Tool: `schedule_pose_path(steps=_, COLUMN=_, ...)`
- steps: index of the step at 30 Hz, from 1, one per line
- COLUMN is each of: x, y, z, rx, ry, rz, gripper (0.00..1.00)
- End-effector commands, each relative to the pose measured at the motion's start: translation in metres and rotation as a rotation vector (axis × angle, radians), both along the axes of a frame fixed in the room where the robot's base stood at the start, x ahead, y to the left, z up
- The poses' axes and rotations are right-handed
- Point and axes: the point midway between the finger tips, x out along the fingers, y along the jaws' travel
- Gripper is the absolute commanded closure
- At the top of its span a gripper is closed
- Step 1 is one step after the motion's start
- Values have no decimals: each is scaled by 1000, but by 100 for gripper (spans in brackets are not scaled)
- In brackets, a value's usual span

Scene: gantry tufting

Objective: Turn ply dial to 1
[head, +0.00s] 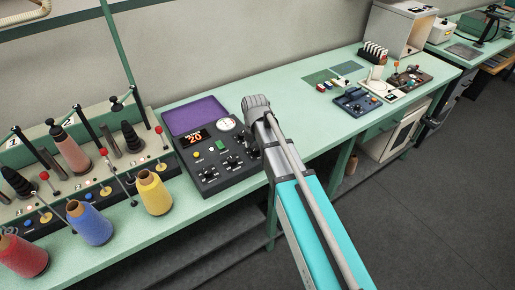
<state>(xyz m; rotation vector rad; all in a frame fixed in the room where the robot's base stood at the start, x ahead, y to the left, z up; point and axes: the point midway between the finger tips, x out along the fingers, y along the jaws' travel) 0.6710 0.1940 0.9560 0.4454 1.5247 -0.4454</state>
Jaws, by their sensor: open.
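A dark control box (207,186) with an open purple lid (198,114) stands on the green bench. Its face carries a lit orange display (194,138) that seems to read 20, a round white gauge (228,124), a yellow button (196,155), a green button (221,145) and several black knobs, one of them near the middle (232,160). The labels are too small to read, so I cannot tell which knob is the ply dial or where it points. My arm reaches in from the lower right and ends beside the box's right edge. My gripper's fingers do not show.
On the left, a rack (98,153) holds thread cones, with red, blue (88,224) and yellow cones (154,194) in front.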

Motion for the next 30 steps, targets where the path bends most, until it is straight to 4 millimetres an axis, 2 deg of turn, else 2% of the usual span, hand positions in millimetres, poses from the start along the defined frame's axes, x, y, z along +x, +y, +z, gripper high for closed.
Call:
schedule_pose_path(steps=11, x=0, y=0, z=0, rx=0, ry=0, rz=-68, gripper=19)
schedule_pose_path(steps=30, x=0, y=0, z=0, rx=0, ry=0, rz=-470, gripper=19)
